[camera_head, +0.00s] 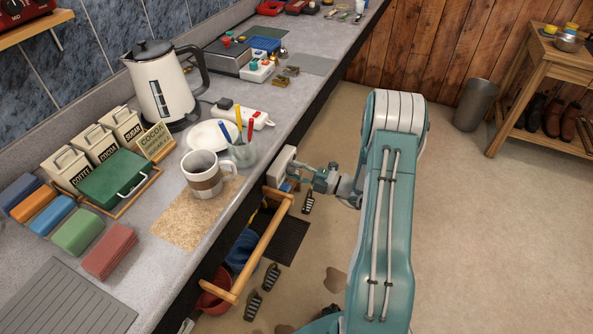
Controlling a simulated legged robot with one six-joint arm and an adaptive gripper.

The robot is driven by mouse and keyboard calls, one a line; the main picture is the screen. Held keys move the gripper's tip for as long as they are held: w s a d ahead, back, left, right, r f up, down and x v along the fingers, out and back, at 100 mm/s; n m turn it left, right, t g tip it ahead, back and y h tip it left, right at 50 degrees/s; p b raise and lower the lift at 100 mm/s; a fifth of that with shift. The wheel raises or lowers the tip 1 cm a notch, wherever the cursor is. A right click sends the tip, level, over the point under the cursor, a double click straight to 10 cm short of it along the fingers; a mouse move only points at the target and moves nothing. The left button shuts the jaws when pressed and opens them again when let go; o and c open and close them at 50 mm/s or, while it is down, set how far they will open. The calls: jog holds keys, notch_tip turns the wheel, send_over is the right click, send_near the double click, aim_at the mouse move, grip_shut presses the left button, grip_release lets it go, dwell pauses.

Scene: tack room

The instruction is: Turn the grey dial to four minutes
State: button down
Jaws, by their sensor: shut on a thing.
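A pale grey box (280,166) is fixed at the counter's front edge, right of the glass with pens. My gripper (303,172) reaches it from the right, with its fingers against the box's right-hand face. The fingers are closed on the dial there. The grey dial itself is mostly hidden by the fingers, and its markings and setting are too small to read. My arm comes up from the bottom of the view and bends back left to the box.
A wooden rail (262,252) runs along the counter front below the box. The counter holds a mug (203,176), a glass with pens (243,152) and a kettle (160,85). Open floor (480,220) lies to the right, with a bin (475,104) and a wooden rack (535,85) beyond.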

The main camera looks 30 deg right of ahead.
jog(key=shift+f, duration=0.2)
jog(key=shift+c, duration=1.5)
grip_release()
jog(key=shift+w+d, duration=0.1)
jog(key=v, duration=1.2)
jog(key=shift+f, duration=0.1)
